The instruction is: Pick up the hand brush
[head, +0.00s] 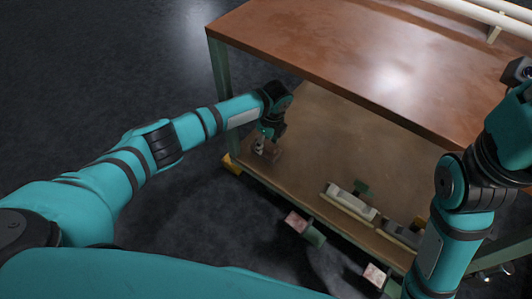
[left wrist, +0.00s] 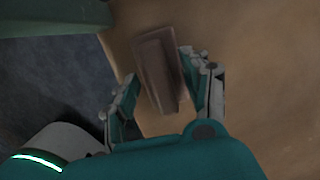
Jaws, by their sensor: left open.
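The hand brush appears to be the brown, elongated block (left wrist: 158,72) in the left wrist view. It lies on the tan lower shelf, slightly tilted in the picture. My left gripper (left wrist: 160,80) is open, with one finger on each side of the block. The right finger looks very close to it; I cannot tell whether they touch. In the head view my left gripper (head: 260,147) is low over the left end of the shelf, and the block is hard to make out there. My right arm shows at the right edge, but its fingers do not show.
The bench's brown upper top (head: 380,55) overhangs the lower shelf (head: 310,130). A long pale object (head: 350,201) lies along the shelf's front edge. The middle of the shelf is clear.

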